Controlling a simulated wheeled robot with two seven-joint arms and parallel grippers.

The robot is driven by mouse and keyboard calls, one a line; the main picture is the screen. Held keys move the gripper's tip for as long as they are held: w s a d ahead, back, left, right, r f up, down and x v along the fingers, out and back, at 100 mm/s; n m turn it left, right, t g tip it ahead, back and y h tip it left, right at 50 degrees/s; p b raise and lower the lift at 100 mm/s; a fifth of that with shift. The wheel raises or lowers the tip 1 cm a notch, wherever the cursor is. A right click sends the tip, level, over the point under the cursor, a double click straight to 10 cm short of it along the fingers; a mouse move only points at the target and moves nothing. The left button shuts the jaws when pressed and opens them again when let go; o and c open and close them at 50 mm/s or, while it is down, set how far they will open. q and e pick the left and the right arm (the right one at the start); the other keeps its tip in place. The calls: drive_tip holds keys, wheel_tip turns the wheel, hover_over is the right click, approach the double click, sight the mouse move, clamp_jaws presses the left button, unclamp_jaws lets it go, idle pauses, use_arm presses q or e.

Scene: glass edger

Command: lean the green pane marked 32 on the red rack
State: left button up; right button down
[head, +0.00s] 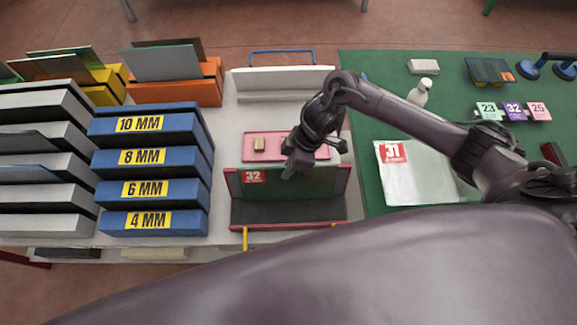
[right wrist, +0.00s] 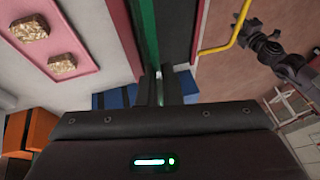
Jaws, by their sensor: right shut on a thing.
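The green pane (head: 315,182) carries a red label marked 32 and stands at the red rack (head: 289,226), its label facing me. Its lower edge is at the rack's dark bed; whether it rests there I cannot tell. My right gripper (head: 291,168) is shut on the pane's upper edge. In the right wrist view, the green pane (right wrist: 149,30) runs edge-on into the closed fingers (right wrist: 165,86), beside the red rack (right wrist: 118,25). A dark arm part, probably my left gripper (right wrist: 268,48), shows at the upper right there; its jaws are unclear.
A pink tray (head: 265,157) with small gold blocks lies behind the rack. Blue thickness-marked racks (head: 150,157) stand to the left, an orange rack (head: 205,88) behind them. A pane marked 31 (head: 415,180) lies on the green mat (head: 380,75) at right, with a white bottle (head: 419,92).

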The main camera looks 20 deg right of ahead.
drive_tip(key=shift+f, duration=0.15)
drive_tip(key=c, duration=1.5)
unclamp_jaws()
drive_tip(key=shift+s, duration=0.1)
drive_tip(key=shift+d, duration=0.1)
drive_tip(key=shift+w+d+r, duration=0.1)
drive_tip(key=shift+w+r, duration=0.2)
drive_tip(key=shift+r, duration=0.15)
drive_tip(key=v, duration=0.2)
drive_tip(key=b+v, duration=0.1)
drive_tip(key=v, duration=0.3)
drive_tip(key=shift+s+d, duration=0.1)
drive_tip(key=shift+s, duration=0.15)
drive_tip(key=shift+s+r, duration=0.15)
drive_tip(key=shift+r, duration=0.25)
